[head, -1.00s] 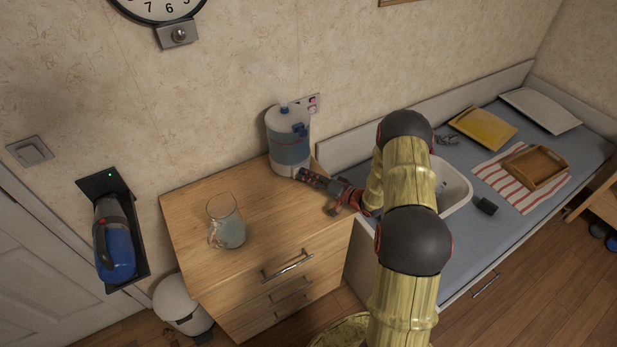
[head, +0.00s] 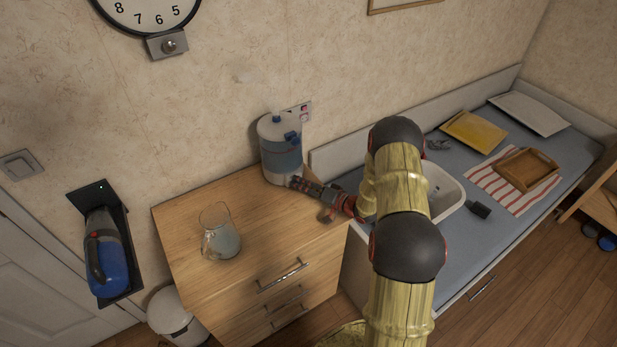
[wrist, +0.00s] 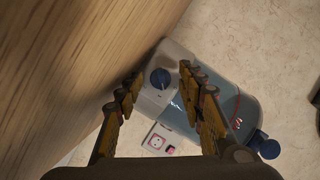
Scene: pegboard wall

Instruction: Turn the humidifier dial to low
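The humidifier (head: 281,155) is a white and translucent blue-grey tank with blue fittings, standing upright at the back right corner of the wooden cabinet. My gripper (head: 297,183) reaches in from the right, low at the humidifier's base. In the wrist view my gripper (wrist: 161,75) is open, with one finger on each side of the dial and visible gaps. I cannot tell how deep the dial sits between the fingertips.
A glass jug (head: 221,232) stands on the cabinet top (head: 190,205) at the front left. A wall socket (head: 299,112) is behind the humidifier and also shows in the wrist view (wrist: 158,140). A white basin (head: 445,205) lies on the blue-grey surface right of my arm.

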